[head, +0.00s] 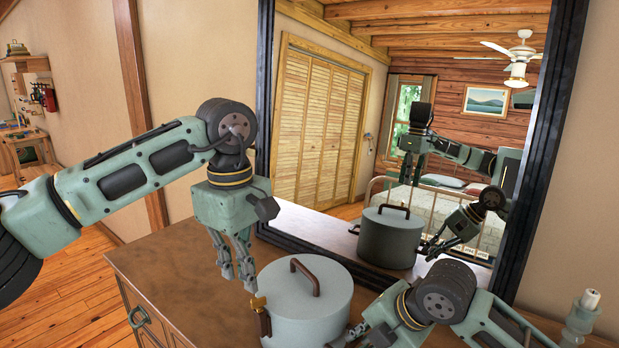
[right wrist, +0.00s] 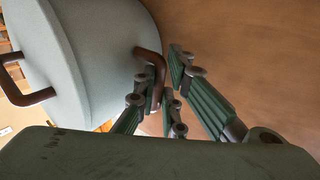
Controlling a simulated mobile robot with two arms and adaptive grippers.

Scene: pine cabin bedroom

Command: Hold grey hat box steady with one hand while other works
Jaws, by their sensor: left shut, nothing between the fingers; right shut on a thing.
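The grey hat box (head: 303,312) is a round, lidded box standing upright on the dresser. It has a brown arched handle (head: 305,275) on its lid and a brass-and-brown latch (head: 261,314) on its left side. My left gripper (head: 239,281) is shut and empty, pointing down just left of the box, above the latch. My right gripper (right wrist: 165,78) is shut on the box's brown side handle (right wrist: 151,72) in the right wrist view. In the head view its fingers are largely hidden at the bottom edge.
The brown dresser top (head: 165,262) is clear left of the box. A dark-framed mirror (head: 262,120) stands behind and reflects the box, my arms and a bed. A pale bottle-like object (head: 582,315) stands at far right, close to my right arm.

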